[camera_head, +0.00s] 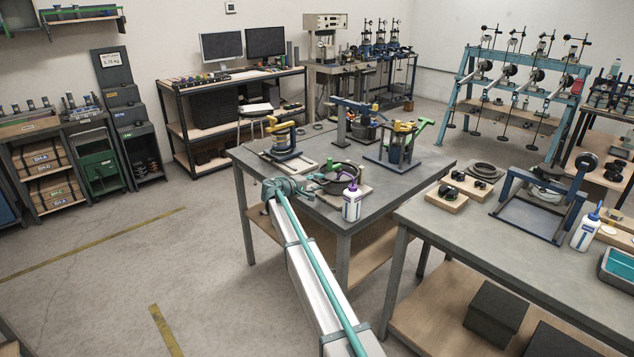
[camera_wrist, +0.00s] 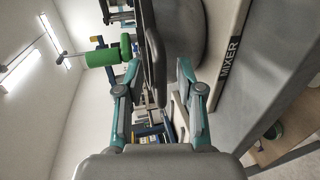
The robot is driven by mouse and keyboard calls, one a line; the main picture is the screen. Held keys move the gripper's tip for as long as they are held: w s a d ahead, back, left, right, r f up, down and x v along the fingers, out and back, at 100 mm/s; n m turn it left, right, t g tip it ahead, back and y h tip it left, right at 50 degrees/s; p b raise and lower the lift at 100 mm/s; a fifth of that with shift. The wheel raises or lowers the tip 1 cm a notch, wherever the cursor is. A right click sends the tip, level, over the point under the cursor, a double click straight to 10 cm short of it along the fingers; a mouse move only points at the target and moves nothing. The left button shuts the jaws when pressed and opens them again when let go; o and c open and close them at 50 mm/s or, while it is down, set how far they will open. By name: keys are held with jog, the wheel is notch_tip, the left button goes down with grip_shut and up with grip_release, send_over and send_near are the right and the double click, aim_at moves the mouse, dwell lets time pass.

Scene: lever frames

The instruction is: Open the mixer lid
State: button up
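The mixer stands near the front edge of the middle table, with a round dark top (camera_head: 338,178) in the head view. In the wrist view, which is turned sideways, its pale base carries the label MIXER (camera_wrist: 230,62). Its grey round bowl (camera_wrist: 186,28) is beside a thin dark disc seen edge-on, apparently the lid (camera_wrist: 153,62). The lid looks closed on the bowl or nearly so; I cannot tell exactly. My gripper (camera_wrist: 158,72) is open, with the lid's near edge between its two teal-grey fingers. No contact is clearly visible. In the head view my gripper (camera_head: 306,187) is left of the mixer.
A white bottle (camera_head: 351,204) stands just in front of the mixer. Another table (camera_head: 490,235) with equipment is at right. Floor at left is free.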

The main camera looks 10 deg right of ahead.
grip_shut()
jog(key=shift+d, duration=0.1)
dwell(0.4)
